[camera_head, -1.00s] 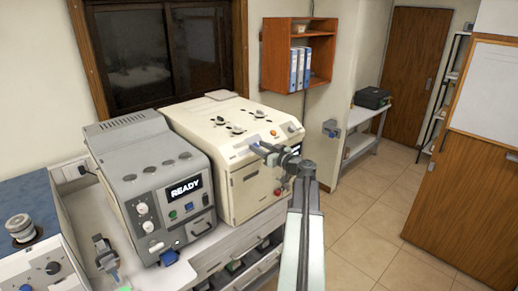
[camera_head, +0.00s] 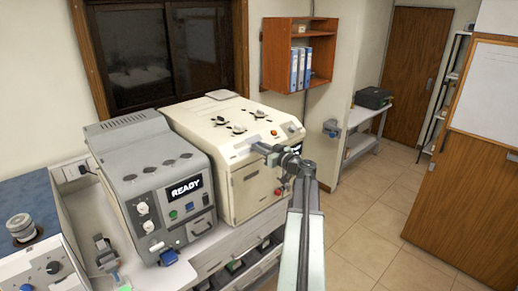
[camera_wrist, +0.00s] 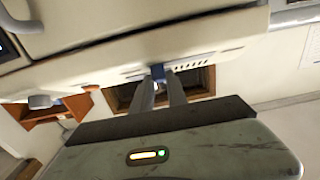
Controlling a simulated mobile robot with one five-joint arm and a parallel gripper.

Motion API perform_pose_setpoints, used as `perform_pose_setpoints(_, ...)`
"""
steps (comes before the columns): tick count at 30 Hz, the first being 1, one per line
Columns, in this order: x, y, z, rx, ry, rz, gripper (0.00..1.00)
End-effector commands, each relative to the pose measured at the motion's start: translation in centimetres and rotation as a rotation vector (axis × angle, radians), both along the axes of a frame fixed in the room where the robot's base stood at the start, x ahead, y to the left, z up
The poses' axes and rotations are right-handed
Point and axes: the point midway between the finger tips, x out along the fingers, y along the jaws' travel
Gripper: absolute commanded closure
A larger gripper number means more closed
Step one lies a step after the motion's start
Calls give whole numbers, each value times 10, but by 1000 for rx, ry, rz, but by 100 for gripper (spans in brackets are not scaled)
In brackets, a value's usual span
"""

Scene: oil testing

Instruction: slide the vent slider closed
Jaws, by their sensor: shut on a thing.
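A row of dark vent slots (camera_wrist: 205,59) runs along the panel to the right of the tab, uncovered. My gripper (camera_wrist: 160,80) has its two fingers close together with the tab between their tips, shut on it. In the head view my gripper (camera_head: 262,148) is at the upper front of the cream machine, and the tab is hidden there.
A grey machine (camera_head: 160,185) with a READY display stands left of the cream machine. A blue-topped device (camera_head: 40,240) is at the far left. An orange shelf (camera_head: 275,55) hangs on the wall behind. The tiled floor (camera_head: 370,230) to the right is clear.

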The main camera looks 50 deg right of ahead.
Motion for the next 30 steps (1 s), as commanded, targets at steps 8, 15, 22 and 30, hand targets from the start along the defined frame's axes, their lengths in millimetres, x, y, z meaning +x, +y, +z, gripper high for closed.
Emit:
perform_pose_setpoints(8,0,0,0,0,0,0,100)
perform_pose_setpoints(15,0,0,0,0,0,0,100)
perform_pose_setpoints(22,-1,-1,0,0,0,-1,100)
perform_pose_setpoints(30,-1,10,0,0,0,0,100)
